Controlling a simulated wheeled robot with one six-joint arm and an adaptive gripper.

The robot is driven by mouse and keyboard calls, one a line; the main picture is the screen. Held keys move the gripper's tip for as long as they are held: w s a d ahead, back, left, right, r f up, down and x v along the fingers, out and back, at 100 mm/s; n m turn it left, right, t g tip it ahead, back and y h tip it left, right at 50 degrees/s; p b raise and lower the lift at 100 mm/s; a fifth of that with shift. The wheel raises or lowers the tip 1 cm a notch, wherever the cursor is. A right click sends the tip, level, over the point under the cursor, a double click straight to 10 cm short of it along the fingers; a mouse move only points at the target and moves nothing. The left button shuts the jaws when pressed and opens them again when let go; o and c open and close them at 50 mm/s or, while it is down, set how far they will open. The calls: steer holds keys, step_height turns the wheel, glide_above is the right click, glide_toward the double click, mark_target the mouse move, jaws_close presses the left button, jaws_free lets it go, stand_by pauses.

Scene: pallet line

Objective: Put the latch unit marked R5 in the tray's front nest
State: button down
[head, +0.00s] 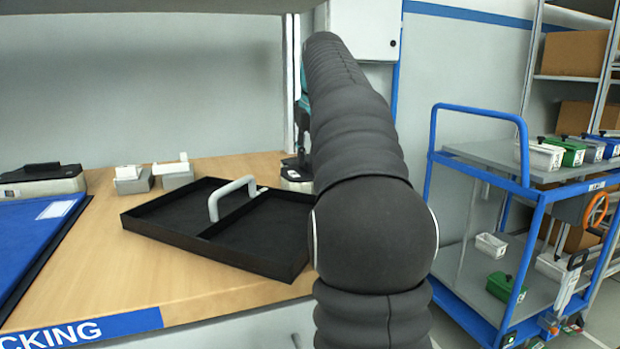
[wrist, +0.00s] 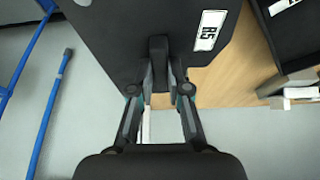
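The latch unit marked R5 (wrist: 130,35) is a large dark block with a white R5 label, close up in the wrist view. My gripper (wrist: 160,78) is closed on the unit's narrow black tab, one finger on each side. The unit overlaps both floor and bench edge there, so it appears held in the air. In the head view my arm hides the gripper and unit. The black tray (head: 163,236) lies angled on the wooden bench, with a grey arched handle (head: 216,200) on its divider. Its front nest (head: 258,236) looks empty; my arm covers the right corner.
On the bench (head: 100,265) stand two grey blocks with white tops (head: 131,180) (head: 173,174), a black-topped grey unit (head: 42,182) and a blue board (head: 35,235). A part-hidden grey item (head: 296,181) is behind the tray. A blue cart (head: 520,240) stands right.

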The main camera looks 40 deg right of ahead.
mark_target(308, 160)
stand_by(0.4)
step_height(308, 160, up, 8)
steer(key=shift+w+d+p, duration=0.1)
steer(key=shift+p, duration=1.15)
steer(key=shift+r, duration=1)
